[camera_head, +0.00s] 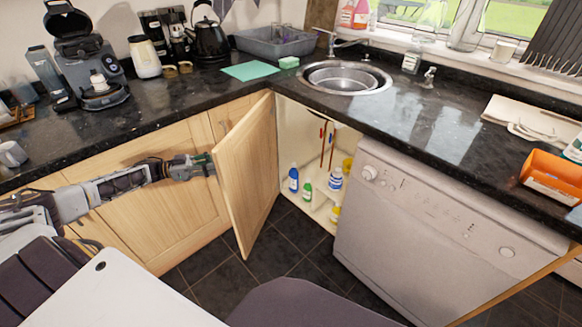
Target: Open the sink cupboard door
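The sink cupboard door (247,172) is a light wooden panel standing well open, swung out to the left of the cupboard opening. The sink cupboard (292,128) below the round steel sink (340,77) shows its pale inside with several bottles, among them a blue one (293,180). My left gripper (208,165) is at the left side of the door, near its handle (223,127). Its fingertips are close to or against the door; I cannot tell whether they touch or are open. My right gripper is not in view.
A white dishwasher (430,215) stands right of the opening. The black granite worktop (190,98) runs above, with a kettle (209,40), a grey basin (277,42) and an orange box (551,178). The dark tiled floor (283,255) before the cupboard is clear.

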